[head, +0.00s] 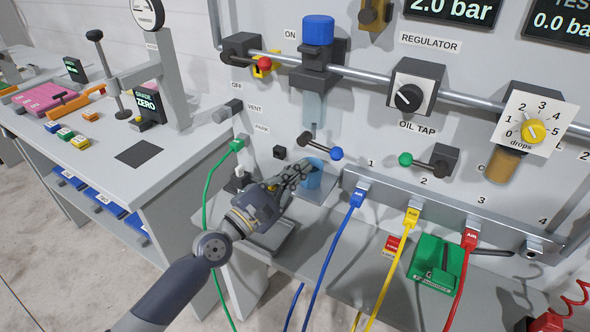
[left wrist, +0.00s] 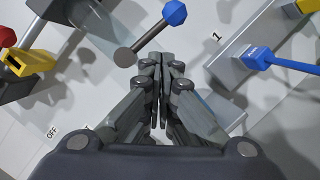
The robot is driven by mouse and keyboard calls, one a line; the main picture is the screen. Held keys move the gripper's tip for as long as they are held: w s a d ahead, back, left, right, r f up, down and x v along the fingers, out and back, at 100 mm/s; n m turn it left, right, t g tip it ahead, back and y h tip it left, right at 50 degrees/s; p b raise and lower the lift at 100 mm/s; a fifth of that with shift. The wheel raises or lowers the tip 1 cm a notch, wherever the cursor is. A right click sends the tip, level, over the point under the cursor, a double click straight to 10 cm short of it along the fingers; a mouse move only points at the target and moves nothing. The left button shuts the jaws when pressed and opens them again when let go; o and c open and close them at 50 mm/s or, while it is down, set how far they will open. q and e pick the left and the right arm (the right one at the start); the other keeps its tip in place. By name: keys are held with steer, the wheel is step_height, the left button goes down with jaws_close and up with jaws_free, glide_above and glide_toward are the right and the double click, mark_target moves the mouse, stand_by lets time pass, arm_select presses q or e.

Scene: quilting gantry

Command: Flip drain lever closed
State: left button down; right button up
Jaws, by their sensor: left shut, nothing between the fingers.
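The drain lever (head: 320,146) is a short bar with a blue ball on the panel below the clear filter bowl (head: 313,108). It slants down to the right from its dark pivot, with the ball at the right end. It also shows in the left wrist view (left wrist: 151,35), just beyond my fingertips. My left gripper (head: 304,167) is shut and empty, just below the lever. In the left wrist view its fingertips (left wrist: 162,58) are together beside the pivot; I cannot tell if they touch it. My right gripper is not in view.
A green-ball lever (head: 428,162) is to the right. A rail (head: 450,213) with blue, yellow and red hoses crosses the panel below. A green box (head: 437,264) lies on the shelf.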

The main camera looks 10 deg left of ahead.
mark_target(322, 148)
arm_select(q)
steer(key=s+a+f+m+p, duration=0.2)
steer(key=s+a+p, duration=0.2)
steer(key=s+a, duration=0.3)
steer(key=w+d+r+p, duration=0.3)
steer(key=w+d+p, duration=0.2)
steer(key=d, duration=0.5)
steer(key=shift+w+d+r+g, duration=0.25)
steer(key=shift+w+g, duration=0.15)
steer(key=shift+w, duration=0.9)
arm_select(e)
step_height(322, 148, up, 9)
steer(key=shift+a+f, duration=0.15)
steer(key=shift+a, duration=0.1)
